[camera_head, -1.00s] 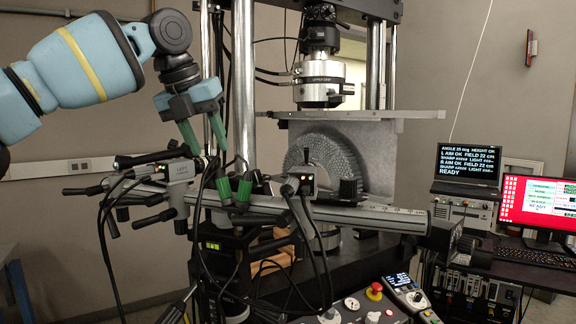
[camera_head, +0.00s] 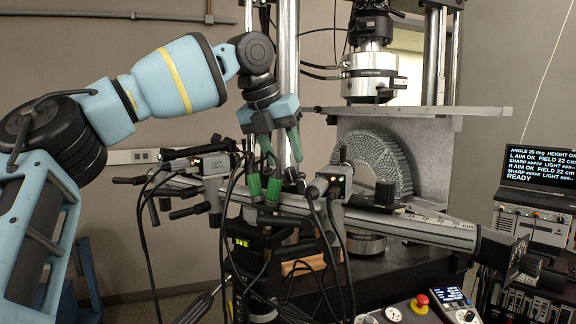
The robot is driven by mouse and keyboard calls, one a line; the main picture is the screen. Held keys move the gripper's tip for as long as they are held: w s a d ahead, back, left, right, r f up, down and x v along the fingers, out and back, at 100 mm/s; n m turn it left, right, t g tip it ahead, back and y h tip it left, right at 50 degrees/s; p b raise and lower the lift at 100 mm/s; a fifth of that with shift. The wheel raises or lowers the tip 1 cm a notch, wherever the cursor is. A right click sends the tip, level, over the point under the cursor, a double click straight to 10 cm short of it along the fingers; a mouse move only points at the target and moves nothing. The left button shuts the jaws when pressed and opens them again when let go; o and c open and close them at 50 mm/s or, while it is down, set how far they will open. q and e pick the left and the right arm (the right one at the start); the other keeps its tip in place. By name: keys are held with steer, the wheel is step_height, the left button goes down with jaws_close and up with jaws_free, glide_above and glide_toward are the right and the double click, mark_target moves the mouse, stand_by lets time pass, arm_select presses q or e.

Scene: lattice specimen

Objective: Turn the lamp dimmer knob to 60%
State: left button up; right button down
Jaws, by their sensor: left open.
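My left gripper (camera_head: 285,155) is open, its green fingers pointing down with nothing visible between them. A black box with a small lit green display (camera_head: 240,243) sits below the rail, partly hidden by cables. I cannot tell which part is the lamp dimmer knob, and no percentage reading is legible. My right gripper is not in view.
The grey rail (camera_head: 440,228) runs across the middle, with black cables hanging below. A toothed, arched specimen (camera_head: 375,165) stands behind it. A laptop (camera_head: 542,160) reads READY at right. A red button (camera_head: 421,301) sits on the front panel.

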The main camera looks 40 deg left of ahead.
mark_target(289, 169)
arm_select(q)
steer(key=shift+x, duration=1.7)
jaws_close()
